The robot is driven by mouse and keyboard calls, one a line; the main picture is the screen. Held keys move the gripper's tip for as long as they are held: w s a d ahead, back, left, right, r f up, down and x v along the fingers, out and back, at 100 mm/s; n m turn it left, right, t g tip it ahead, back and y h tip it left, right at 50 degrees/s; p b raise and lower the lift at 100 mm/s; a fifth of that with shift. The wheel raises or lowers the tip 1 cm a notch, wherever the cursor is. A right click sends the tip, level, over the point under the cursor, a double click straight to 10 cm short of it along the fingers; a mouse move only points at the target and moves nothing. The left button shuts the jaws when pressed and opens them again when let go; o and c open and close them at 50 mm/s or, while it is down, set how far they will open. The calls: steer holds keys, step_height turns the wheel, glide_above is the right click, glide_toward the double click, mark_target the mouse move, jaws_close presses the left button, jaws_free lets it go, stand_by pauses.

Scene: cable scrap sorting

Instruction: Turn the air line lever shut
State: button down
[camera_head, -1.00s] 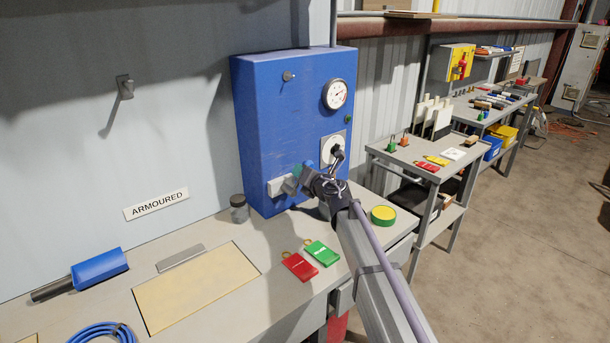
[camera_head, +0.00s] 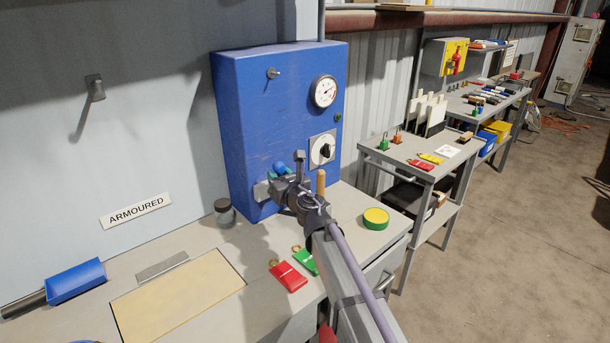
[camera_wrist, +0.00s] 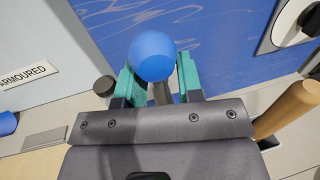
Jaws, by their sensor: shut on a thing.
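The blue air cabinet (camera_head: 240,120) stands at the back of the bench. A round blue knob (camera_head: 279,168), apparently the lever's end, shows low on its front; it is larger in the wrist view (camera_wrist: 153,55). My gripper (camera_wrist: 158,80) is shut on this knob, with a teal finger at each side. It also shows in the head view (camera_head: 279,174), in front of a pale block (camera_head: 261,191) on the cabinet. A dark stem shows below the knob between the fingers. The lever's pivot is hidden, so I cannot tell its angle.
A gauge (camera_head: 323,91) and black rotary switch (camera_head: 324,150) are on the cabinet. A wooden handle (camera_head: 320,182) stands close right of my wrist. A dark jar (camera_head: 224,212), red tag (camera_head: 288,276), green tag (camera_head: 305,260) and yellow-green disc (camera_head: 375,219) are on the bench.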

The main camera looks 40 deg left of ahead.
steer(key=shift+s+a+r, duration=0.1)
steer(key=shift+s+a, duration=0.05)
stand_by(0.3)
steer(key=c, duration=0.8)
jaws_free()
steer(key=shift+s, duration=0.1)
steer(key=v, duration=1.1)
